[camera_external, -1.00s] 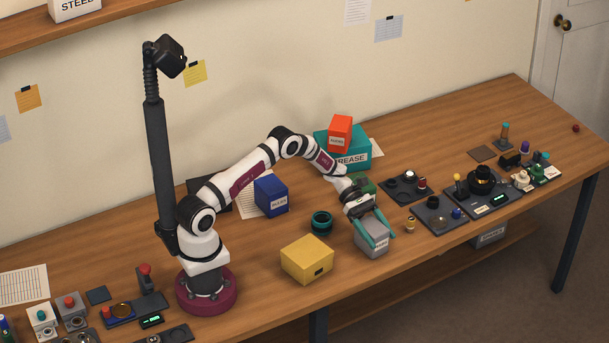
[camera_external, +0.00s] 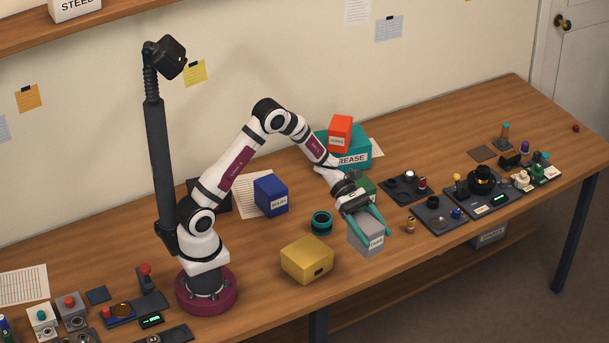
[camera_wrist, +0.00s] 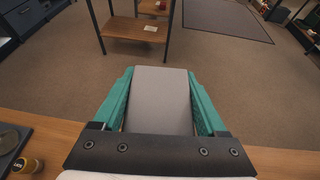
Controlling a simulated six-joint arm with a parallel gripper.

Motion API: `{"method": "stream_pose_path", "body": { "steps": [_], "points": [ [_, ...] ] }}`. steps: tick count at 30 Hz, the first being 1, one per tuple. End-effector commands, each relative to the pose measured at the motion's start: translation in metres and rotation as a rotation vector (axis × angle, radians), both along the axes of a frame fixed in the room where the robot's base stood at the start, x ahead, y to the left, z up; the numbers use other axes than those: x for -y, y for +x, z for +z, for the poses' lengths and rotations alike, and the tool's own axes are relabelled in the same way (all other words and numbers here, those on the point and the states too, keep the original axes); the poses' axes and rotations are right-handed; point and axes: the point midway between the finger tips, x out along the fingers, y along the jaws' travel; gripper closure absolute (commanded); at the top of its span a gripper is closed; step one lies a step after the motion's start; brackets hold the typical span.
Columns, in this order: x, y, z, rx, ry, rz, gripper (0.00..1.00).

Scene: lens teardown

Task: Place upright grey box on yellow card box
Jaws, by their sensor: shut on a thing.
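The grey box (camera_external: 368,235) is held between the teal fingers of my gripper (camera_external: 368,224), near the front edge of the table. It looks upright to slightly tilted, and whether its bottom clears the table is hard to tell. In the wrist view, the grey box (camera_wrist: 160,100) fills the gap between the two fingers of my gripper (camera_wrist: 160,103). The yellow card box (camera_external: 308,260) sits on the table to the left of the grey box, apart from it, with its top bare. It does not show in the wrist view.
A dark teal ring (camera_external: 321,222) stands behind the yellow box. A blue box (camera_external: 271,196) is further back. A small brass-coloured jar (camera_external: 410,226) and a dark tray (camera_external: 437,215) are to the right.

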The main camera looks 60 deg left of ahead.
Motion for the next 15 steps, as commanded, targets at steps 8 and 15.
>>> {"method": "stream_pose_path", "body": {
  "steps": [8, 15],
  "points": [
    [-0.070, -0.069, 0.028, 0.006, 0.008, -0.039, 0.94],
    [-0.099, -0.121, 0.029, -0.005, -0.003, -0.076, 0.94]
  ]
}}
